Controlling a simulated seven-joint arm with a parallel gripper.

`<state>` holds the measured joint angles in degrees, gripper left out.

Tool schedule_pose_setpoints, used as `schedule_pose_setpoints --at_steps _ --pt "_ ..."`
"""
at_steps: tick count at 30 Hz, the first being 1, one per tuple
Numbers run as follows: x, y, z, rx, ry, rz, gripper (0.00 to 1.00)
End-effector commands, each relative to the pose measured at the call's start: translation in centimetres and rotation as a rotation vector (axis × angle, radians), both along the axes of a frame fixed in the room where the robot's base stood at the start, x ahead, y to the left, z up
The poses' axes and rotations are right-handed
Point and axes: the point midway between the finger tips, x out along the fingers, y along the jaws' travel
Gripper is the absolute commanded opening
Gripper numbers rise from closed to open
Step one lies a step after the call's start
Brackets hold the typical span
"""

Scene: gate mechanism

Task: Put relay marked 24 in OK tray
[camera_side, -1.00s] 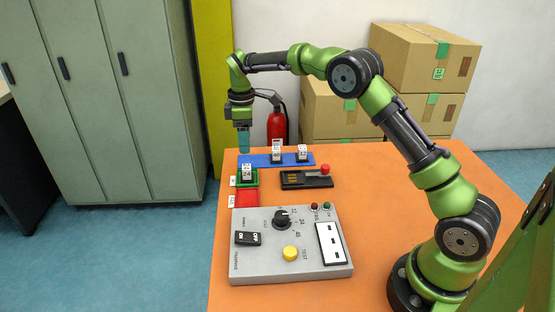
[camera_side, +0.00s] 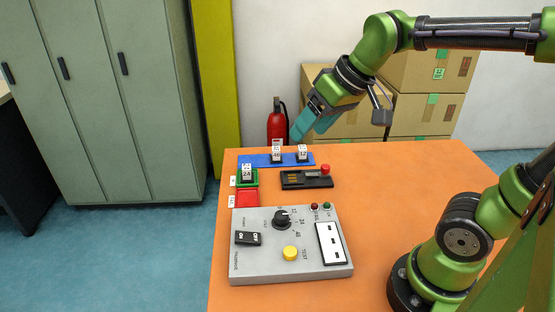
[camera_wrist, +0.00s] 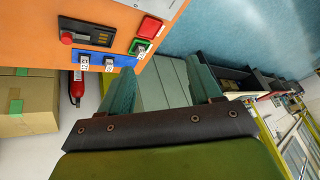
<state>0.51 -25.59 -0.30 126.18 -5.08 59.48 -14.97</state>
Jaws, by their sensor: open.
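The relay marked 24 (camera_side: 247,173) is a white block on a dark base. It sits upright in the green tray (camera_side: 254,184) at the left edge of the table, and it also shows in the wrist view (camera_wrist: 141,51). My gripper (camera_side: 296,137) is open and empty, tilted, above and behind the blue strip, well apart from the relay. In the wrist view its two teal fingers (camera_wrist: 160,90) are spread with nothing between them. A red tray (camera_side: 247,198) lies just in front of the green one. The small tray labels are too small to read.
Two other relays (camera_side: 302,153) stand on the blue strip (camera_side: 259,160) at the back. A black fixture with a red knob (camera_side: 306,179) lies right of the trays. A grey control panel (camera_side: 290,262) fills the front.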

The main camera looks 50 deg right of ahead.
Motion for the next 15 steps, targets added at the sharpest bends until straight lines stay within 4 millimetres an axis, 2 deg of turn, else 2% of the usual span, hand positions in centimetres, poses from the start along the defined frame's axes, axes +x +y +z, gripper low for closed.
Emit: schedule_pose_setpoints --at_steps 1,3,6,9,15 --pt "-1.8 0.3 -0.4 0.033 -0.026 -0.043 0.64" --pt "-3.5 0.5 -1.2 0.077 -0.051 -0.102 0.64" --pt "-5.2 0.7 -2.2 0.124 -0.074 -0.161 0.64" --pt "-6.0 0.8 -2.8 0.150 -0.085 -0.193 0.64" --pt "-6.2 0.8 -3.1 0.158 -0.085 -0.205 0.64"
